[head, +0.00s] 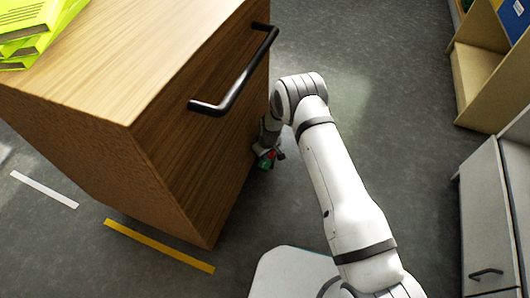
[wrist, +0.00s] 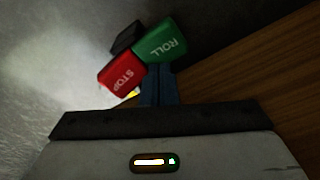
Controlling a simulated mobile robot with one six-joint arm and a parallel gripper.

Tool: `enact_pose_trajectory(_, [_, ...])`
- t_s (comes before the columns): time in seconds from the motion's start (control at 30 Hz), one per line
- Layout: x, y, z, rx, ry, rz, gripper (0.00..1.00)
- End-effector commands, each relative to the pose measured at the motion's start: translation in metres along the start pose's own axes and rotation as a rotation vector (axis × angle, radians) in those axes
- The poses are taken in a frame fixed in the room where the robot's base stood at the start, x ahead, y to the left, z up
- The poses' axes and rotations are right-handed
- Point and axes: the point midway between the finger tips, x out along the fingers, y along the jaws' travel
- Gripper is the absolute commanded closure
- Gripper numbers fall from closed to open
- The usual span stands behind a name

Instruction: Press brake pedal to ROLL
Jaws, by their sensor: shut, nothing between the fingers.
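The brake pedal shows in the wrist view as a green half marked ROLL (wrist: 165,42) and a red half marked STOP (wrist: 122,74), joined in a tilted V. In the head view the green part (head: 266,163) is small, low beside the wooden cabinet (head: 200,130). My gripper (wrist: 157,70) is shut and empty. Its fingertips lie at the lower edge of the green half, close to the red half; I cannot tell whether they touch. In the head view my arm reaches down beside the cabinet, and the fingertips are too small to make out.
The cabinet has a black bar handle (head: 238,75) sticking out above the pedal, close to my arm. Green-yellow folders (head: 30,28) lie on top. A yellow floor strip (head: 158,246) runs along its base. Grey drawers (head: 487,220) and shelves stand at right, with clear floor between.

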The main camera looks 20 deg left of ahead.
Motion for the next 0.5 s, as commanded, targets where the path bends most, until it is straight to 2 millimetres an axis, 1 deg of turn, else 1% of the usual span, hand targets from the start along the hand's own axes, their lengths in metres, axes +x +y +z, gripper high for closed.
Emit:
enact_pose_trajectory(0.03, [-0.007,0.0,-0.001,0.0,0.0,0.0,1.0])
enact_pose_trajectory(0.1, [-0.013,0.0,-0.002,0.0,0.001,0.0,1.0])
enact_pose_trajectory(0.5, [-0.043,0.0,-0.007,0.0,0.0,0.0,1.0])
